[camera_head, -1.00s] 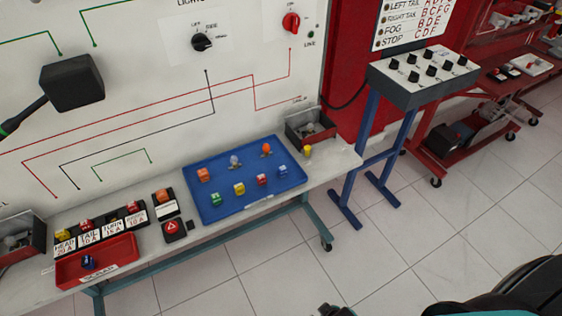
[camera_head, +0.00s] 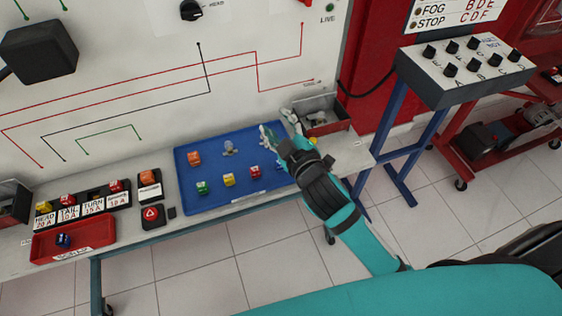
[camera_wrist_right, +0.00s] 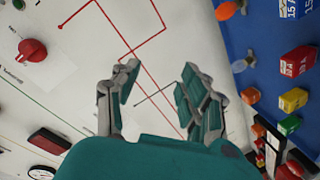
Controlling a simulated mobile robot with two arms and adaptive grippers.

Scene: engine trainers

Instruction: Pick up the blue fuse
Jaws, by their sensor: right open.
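A blue fuse (camera_wrist_right: 290,8) marked 15 A shows at the top right edge of the right wrist view. A second blue fuse (camera_head: 64,240) lies in the red scrap tray (camera_head: 97,236) at the left. My right gripper (camera_head: 277,124) is over the right part of the blue tray, open; its fingers (camera_wrist_right: 158,80) are apart with nothing between them. My left gripper is not in view.
Red (camera_head: 255,172), yellow (camera_head: 228,180) and green (camera_head: 202,188) fuses line the tray's front. A grey-and-red bin (camera_head: 325,116) stands right of the tray. The wiring board rises behind the bench.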

